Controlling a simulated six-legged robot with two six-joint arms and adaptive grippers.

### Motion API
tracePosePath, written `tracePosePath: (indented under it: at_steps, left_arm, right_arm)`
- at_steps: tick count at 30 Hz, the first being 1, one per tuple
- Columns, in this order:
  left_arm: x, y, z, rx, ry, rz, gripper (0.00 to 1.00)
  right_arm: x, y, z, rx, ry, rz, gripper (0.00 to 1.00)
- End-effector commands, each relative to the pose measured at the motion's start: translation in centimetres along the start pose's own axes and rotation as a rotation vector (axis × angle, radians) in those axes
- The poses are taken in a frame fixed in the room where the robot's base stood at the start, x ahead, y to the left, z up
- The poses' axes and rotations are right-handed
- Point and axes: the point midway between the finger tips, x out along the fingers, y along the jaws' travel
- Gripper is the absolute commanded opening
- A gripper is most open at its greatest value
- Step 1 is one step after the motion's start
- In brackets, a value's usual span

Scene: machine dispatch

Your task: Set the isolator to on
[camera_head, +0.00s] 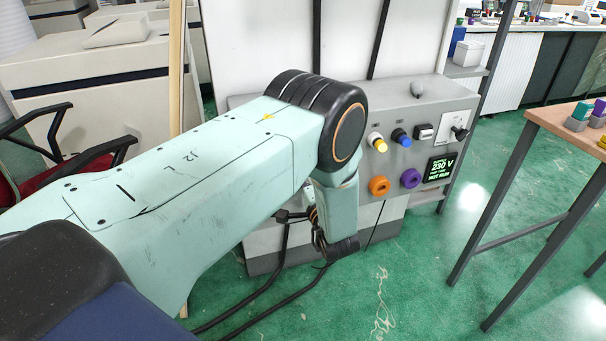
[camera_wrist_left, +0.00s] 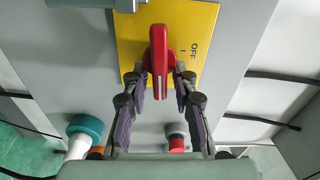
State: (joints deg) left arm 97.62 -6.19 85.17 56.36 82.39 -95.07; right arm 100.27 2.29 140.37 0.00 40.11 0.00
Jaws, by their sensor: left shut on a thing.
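The isolator's red handle (camera_wrist_left: 159,55) stands out from a yellow plate (camera_wrist_left: 205,18) in the left wrist view. The handle lies lengthwise up and down in that picture, and the word OFF is printed sideways on the plate to its right. My left gripper (camera_wrist_left: 163,82) has its two fingers on either side of the handle's lower part, shut on it. In the head view my left arm covers the isolator and the left gripper's fingers. My right gripper is in neither view.
The grey machine panel (camera_head: 430,105) carries a yellow-tipped control (camera_head: 377,142), a blue one (camera_head: 402,138), orange (camera_head: 380,186) and purple (camera_head: 411,178) rings, and a screen (camera_head: 441,168) reading 230 V. A table (camera_head: 550,122) stands right.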

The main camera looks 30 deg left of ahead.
Motion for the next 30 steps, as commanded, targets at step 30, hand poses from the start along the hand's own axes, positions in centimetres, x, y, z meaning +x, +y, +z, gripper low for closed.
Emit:
tracePosePath:
  at_steps: [30]
  left_arm:
    - [-0.04,0.33,0.18,0.101,-0.003,0.003,0.36]
  right_arm:
    - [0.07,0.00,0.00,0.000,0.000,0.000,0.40]
